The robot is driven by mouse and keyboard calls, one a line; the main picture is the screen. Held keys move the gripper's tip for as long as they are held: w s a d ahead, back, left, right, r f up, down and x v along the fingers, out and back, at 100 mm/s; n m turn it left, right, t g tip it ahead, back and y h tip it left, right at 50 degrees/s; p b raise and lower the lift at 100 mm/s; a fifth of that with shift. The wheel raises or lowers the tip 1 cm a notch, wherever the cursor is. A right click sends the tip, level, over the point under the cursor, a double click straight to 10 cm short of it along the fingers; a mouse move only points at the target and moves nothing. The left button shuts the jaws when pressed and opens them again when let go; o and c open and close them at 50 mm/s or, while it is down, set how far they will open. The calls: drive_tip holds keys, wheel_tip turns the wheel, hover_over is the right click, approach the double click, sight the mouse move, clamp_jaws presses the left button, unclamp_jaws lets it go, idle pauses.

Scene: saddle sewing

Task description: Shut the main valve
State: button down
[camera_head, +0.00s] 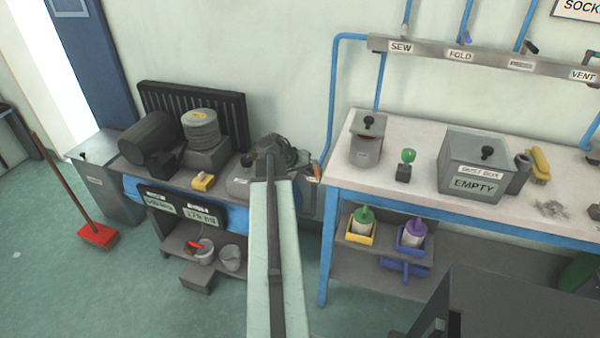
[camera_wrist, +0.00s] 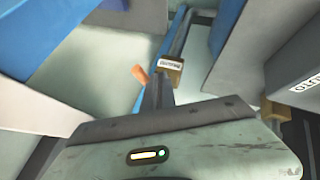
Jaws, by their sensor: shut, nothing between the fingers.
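A small valve with an orange lever (camera_head: 316,170) sits on the blue pipe that runs down the wall, left of the white workbench. In the wrist view the orange lever (camera_wrist: 140,75) points up and left, beside a brownish block with a small label (camera_wrist: 171,70) too blurred to read. My gripper (camera_head: 285,155) is at the end of my outstretched arm, just left of the lever in the head view. In the wrist view my gripper's dark closed fingers (camera_wrist: 160,85) appear in front of the lever and block. They hold nothing. Contact with the lever cannot be told.
The white workbench (camera_head: 410,140) on the right carries a dust box (camera_head: 480,165) and small tools. A labelled rail (camera_head: 430,50) with blue pipes hangs above it.

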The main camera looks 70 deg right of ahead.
sight(318, 174)
drive_tip(key=shift+s, duration=0.1)
idle(0.4)
drive_tip(key=shift+s, duration=0.45)
drive_tip(key=shift+s+d, duration=0.2)
drive_tip(key=shift+s, duration=0.5)
drive_tip(key=shift+s+d, duration=0.2)
drive_tip(key=shift+s, duration=0.45)
